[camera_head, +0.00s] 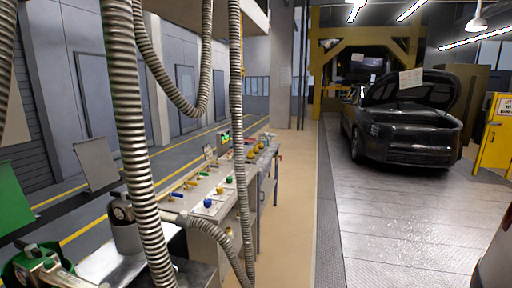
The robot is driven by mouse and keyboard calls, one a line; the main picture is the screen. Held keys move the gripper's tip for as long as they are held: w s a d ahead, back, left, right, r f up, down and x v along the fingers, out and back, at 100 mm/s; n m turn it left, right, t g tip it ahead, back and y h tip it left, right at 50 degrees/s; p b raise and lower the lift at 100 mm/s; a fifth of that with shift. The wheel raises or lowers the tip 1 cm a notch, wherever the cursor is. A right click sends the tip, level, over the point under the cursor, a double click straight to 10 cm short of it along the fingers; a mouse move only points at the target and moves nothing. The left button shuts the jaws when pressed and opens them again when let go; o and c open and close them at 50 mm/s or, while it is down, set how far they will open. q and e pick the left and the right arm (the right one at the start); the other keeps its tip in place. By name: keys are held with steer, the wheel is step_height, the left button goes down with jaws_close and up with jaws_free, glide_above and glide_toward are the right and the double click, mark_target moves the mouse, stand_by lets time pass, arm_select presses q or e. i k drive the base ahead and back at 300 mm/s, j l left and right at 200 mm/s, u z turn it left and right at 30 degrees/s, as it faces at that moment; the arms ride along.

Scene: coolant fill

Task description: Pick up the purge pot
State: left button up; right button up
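A grey metal canister with a round dial-like face on its upper part (124,232) stands at the lower left, on or beside a pale metal surface (115,262). It may be the purge pot, but I cannot tell for sure. A thick ribbed hose (128,130) hangs in front of the scene and covers the canister's right side.
A long bench (232,190) with coloured valve handles runs away from me. More ribbed hoses (236,100) hang before it.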

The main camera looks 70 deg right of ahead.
mark_target(265, 139)
steer(key=z, duration=2.35)
steer(key=i+l+z, duration=0.15)
steer(key=i+z, duration=0.2)
steer(key=i, duration=0.6)
steer(key=i+z, duration=0.1)
steer(key=i, duration=3.15)
steer(key=l, duration=0.1)
